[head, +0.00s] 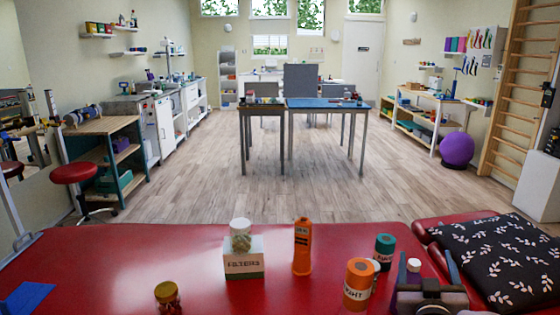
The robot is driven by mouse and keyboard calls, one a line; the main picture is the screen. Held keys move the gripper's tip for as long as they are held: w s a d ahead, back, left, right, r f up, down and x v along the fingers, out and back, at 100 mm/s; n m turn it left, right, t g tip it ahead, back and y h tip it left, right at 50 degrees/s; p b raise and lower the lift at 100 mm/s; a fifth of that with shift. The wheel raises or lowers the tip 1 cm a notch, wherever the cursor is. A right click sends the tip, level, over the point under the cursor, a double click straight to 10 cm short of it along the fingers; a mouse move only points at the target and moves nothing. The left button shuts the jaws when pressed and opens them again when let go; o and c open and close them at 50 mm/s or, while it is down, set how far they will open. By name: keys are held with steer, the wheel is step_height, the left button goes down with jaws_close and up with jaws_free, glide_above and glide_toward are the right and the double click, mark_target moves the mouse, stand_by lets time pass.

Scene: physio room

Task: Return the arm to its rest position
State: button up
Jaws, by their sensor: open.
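My gripper (426,259) shows at the bottom right, dark grey, with its two fingers apart and pointing away over the red padded table (130,262). The rest of my arm is mostly below the picture edge.
Left of my gripper stand an orange roll (358,284), a teal-capped dark bottle (384,250), an orange bottle (302,248), a filters box (243,262) with a white-lidded jar (240,236) on top, and an amber jar (168,296). A patterned black cushion (500,260) lies right.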

steer(key=s+d+r+m+g+h+p, duration=0.2)
steer(key=s+d+r+g+h+p, duration=0.3)
steer(key=s+d+r+p, duration=0.5)
steer(key=s+d+f+m+g+y+b, duration=0.25)
steer(key=s+f+m+g, duration=0.35)
steer(key=f, duration=0.7)
steer(key=s+a+f+m+g+y+b, duration=0.1)
steer(key=s+a+f+m+y+b, duration=0.25)
steer(key=f, duration=0.45)
steer(key=s+a+f+m+g+y+b, duration=0.1)
steer(key=s+a+f+m+y+b, duration=0.25)
steer(key=f, duration=0.55)
steer(key=s+a+f+n+g+y+b, duration=0.1)
steer(key=a+f+n+b, duration=0.15)
steer(key=a+n, duration=0.45)
steer(key=a+f+n+g+b, duration=0.2)
steer(key=a+n+b, duration=0.15)
steer(key=a, duration=0.65)
steer(key=s+a+f+n+g+y+b, duration=0.1)
steer(key=a+f+n+b, duration=0.15)
steer(key=a+n, duration=0.5)
step_height(320, 180, up, 28)
steer(key=m+p, duration=0.1)
steer(key=p, duration=2.7)
steer(key=shift+a+r+m, duration=0.25)
steer(key=shift+a+m, duration=0.05)
steer(key=shift+a, duration=0.15)
